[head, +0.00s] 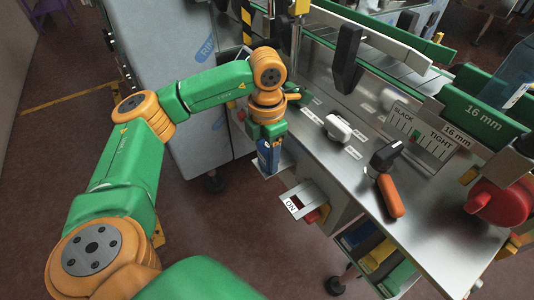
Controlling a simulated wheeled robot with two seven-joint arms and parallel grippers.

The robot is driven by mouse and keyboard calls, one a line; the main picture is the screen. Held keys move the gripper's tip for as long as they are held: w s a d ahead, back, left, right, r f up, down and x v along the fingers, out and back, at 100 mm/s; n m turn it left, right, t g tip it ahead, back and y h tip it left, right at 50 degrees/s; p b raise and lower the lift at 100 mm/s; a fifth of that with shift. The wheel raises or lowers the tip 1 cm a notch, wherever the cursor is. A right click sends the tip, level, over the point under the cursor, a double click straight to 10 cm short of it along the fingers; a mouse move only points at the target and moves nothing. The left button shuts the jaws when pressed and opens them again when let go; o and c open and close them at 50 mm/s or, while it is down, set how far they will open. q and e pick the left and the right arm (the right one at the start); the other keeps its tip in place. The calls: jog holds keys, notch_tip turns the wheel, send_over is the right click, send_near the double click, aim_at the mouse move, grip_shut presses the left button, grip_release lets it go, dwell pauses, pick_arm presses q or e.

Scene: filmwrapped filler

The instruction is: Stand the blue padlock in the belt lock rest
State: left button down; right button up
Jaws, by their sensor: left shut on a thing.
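My left gripper (268,143) is at the end of the green and orange arm, by the left edge of the metal machine table. It is shut on the blue padlock (268,158), which hangs below it, mostly upright. A small grey metal ledge (284,163) juts from the table's side just under and beside the padlock. This may be the belt lock rest; no readable label confirms it. I cannot tell whether the padlock touches the ledge. My right gripper is not in view.
On the metal table (440,240) are a white knob (338,128), a black knob (385,155), an orange-handled lever (390,196) and a slack/tight gauge (424,135). An ON switch plate (304,201) sticks out below the edge. Coloured bins (365,245) sit underneath.

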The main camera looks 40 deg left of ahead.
pick_arm(q)
jog(key=shift+s+f, duration=0.1)
jog(key=shift+c, duration=0.8)
grip_release()
notch_tip(320, 180, up, 7)
jog(key=shift+r, duration=0.1)
